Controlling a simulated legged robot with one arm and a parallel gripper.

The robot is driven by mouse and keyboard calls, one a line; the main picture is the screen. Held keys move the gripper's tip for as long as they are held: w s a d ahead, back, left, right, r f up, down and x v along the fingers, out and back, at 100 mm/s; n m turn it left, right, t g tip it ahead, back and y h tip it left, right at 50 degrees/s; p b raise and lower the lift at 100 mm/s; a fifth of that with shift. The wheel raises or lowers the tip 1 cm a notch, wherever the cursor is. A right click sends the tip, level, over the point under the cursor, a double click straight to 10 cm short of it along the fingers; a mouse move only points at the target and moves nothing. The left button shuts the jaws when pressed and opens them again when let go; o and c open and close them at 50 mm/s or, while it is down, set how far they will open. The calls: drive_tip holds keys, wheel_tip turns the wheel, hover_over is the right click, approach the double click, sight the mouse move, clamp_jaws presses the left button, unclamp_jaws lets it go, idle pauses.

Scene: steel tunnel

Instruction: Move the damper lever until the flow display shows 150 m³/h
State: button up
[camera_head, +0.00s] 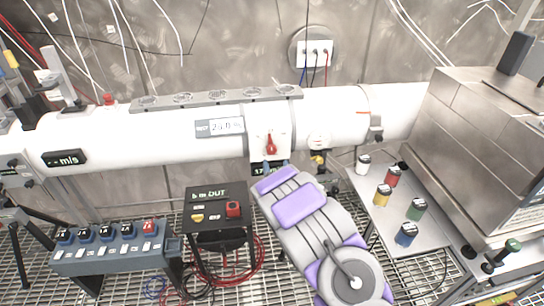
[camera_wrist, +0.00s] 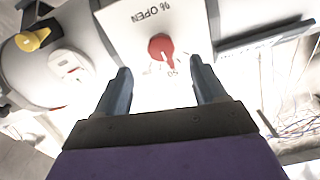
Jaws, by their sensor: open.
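The damper lever (camera_head: 270,146) is a small red handle on a white plate around the pipe. In the wrist view the red lever (camera_wrist: 161,48) sits on a dial marked "% OPEN", with "50" near it. My gripper (camera_head: 276,166) is open just below the lever in the head view. In the wrist view its two fingers (camera_wrist: 160,68) spread on either side of the lever, apart from it, with nothing between them. A dark display (camera_head: 258,169) under the plate starts with "17"; my gripper hides the rest, so its full reading and unit cannot be told.
The white pipe (camera_head: 150,134) runs across the wall. It carries a pale display (camera_head: 220,127) and a dark "m/s" display (camera_head: 64,159). A steel box (camera_head: 480,140) stands right, beside a tray (camera_head: 378,222) with several coloured cans. A black box (camera_head: 216,205) stands below the pipe.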

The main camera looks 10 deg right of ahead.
sight(272, 152)
drive_tip(key=w, duration=0.2)
drive_tip(key=w+b, duration=0.1)
drive_tip(key=w, duration=0.4)
drive_tip(key=shift+a+f, duration=0.1)
drive_tip(key=shift+a, duration=0.15)
drive_tip(key=shift+w+d+b, duration=0.25)
drive_tip(key=shift+w+b, duration=0.05)
